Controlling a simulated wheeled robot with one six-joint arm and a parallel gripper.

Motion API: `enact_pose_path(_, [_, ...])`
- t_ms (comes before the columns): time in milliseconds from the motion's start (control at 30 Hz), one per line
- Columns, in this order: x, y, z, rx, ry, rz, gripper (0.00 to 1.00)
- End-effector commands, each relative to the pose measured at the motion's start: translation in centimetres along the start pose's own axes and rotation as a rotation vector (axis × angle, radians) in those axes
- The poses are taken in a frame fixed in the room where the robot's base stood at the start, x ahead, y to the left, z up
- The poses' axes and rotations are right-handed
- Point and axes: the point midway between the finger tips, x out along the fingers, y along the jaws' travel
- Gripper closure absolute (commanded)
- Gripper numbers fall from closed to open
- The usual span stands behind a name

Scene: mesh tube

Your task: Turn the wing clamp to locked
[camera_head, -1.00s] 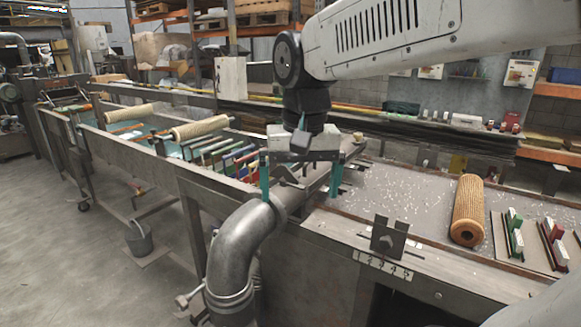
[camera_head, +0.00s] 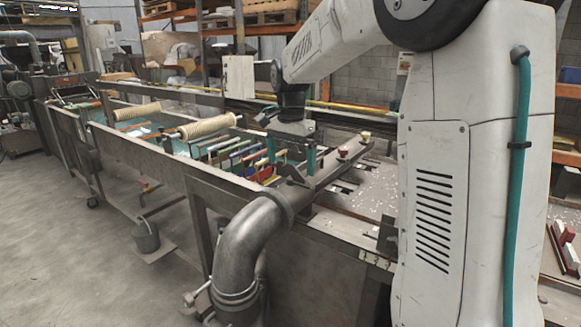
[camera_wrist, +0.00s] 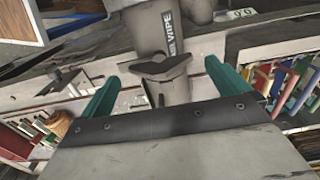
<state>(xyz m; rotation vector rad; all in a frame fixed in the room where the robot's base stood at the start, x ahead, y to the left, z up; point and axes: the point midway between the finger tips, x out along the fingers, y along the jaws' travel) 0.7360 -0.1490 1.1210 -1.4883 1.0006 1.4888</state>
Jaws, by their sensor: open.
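The wing clamp (camera_wrist: 160,68) is a dark grey metal piece with two flared wings on a short stem. In the wrist view it sits on the grey air wipe tube (camera_wrist: 183,42), between my fingers and beyond their tips. In the head view the clamp (camera_head: 296,173) is small and partly hidden under my gripper. My gripper (camera_head: 291,168) is open, with teal fingers spread apart above the tube. In the wrist view my gripper (camera_wrist: 160,72) has a finger on each side of the clamp, with visible gaps. I cannot tell whether the clamp is locked.
A large grey pipe elbow (camera_head: 243,247) bends down at the tube's near end. Coloured slats (camera_head: 232,152) and a cream roller (camera_head: 208,127) lie in the trough to the left. A dark upright bracket (camera_head: 387,237) stands on the bench. My arm covers much of the right.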

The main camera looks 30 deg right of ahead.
Motion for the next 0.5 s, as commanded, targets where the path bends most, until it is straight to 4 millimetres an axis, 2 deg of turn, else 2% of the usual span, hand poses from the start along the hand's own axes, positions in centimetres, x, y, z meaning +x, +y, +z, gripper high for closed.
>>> enact_pose_path(200, [1.9, 0.0, 0.0, -0.001, 0.000, 0.000, 0.00])
enact_pose_path(467, [2.1, 0.0, 0.0, -0.001, 0.000, 0.000, 0.00])
enact_pose_path(500, [2.1, 0.0, 0.0, -0.002, 0.000, 0.000, 0.06])
